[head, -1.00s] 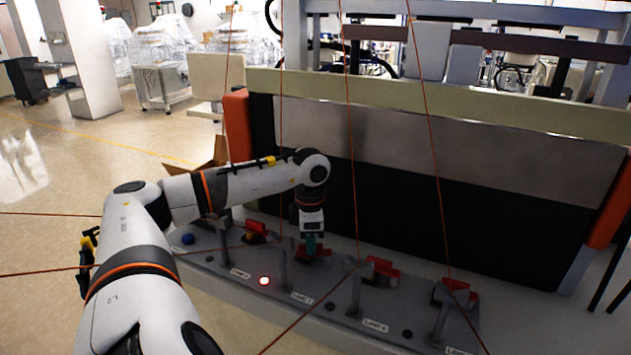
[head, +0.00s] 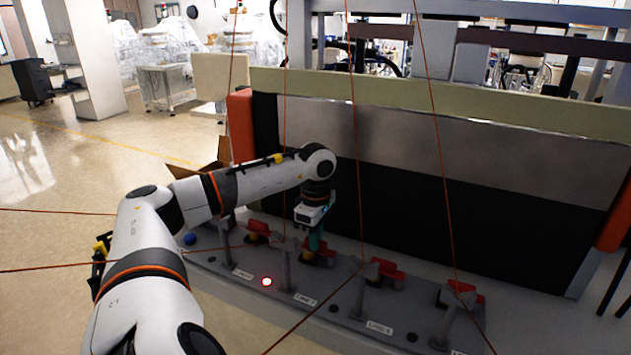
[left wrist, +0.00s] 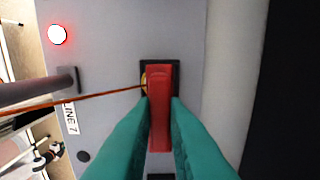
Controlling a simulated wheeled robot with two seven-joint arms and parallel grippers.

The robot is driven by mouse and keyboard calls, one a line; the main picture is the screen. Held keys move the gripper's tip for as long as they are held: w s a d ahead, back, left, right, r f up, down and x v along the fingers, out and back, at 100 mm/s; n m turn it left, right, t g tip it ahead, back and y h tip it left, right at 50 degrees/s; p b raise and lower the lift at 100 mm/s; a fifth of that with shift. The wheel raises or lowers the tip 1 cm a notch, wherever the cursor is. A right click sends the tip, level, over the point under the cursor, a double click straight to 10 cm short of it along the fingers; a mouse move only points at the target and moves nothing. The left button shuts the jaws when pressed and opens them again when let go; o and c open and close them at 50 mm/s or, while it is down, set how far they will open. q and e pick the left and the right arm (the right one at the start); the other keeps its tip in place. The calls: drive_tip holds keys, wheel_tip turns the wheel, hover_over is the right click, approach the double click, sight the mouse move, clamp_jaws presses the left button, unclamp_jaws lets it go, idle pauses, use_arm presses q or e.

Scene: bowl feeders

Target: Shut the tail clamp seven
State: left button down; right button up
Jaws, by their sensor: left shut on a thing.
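The tail clamp by the LINE 7 label (left wrist: 72,117) has a red lever (left wrist: 159,105), seen from above in the left wrist view, over a dark base with a bit of yellow. In the head view its red part (head: 327,247) and yellow part (head: 307,257) show beside my fingers. My left gripper (head: 315,240) points down at this clamp. Its teal fingers (left wrist: 159,112) lie on either side of the lever, shut on it. The fingers hide part of the clamp in the head view. My right gripper is not in view.
More red clamps stand along the grey rail, one to the left (head: 258,228) and others to the right (head: 383,272) (head: 462,290). Grey posts (head: 287,268) with orange lines stand in front. A red light (head: 267,282) glows. A dark panel (head: 430,215) rises behind.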

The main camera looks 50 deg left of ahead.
use_arm(q)
drive_tip(key=shift+r, duration=0.15)
drive_tip(key=c, duration=1.4)
unclamp_jaws()
drive_tip(key=shift+c, duration=0.2)
drive_tip(key=shift+r, duration=0.2)
wheel_tip(320, 180, up, 12)
drive_tip(key=shift+f, duration=0.25)
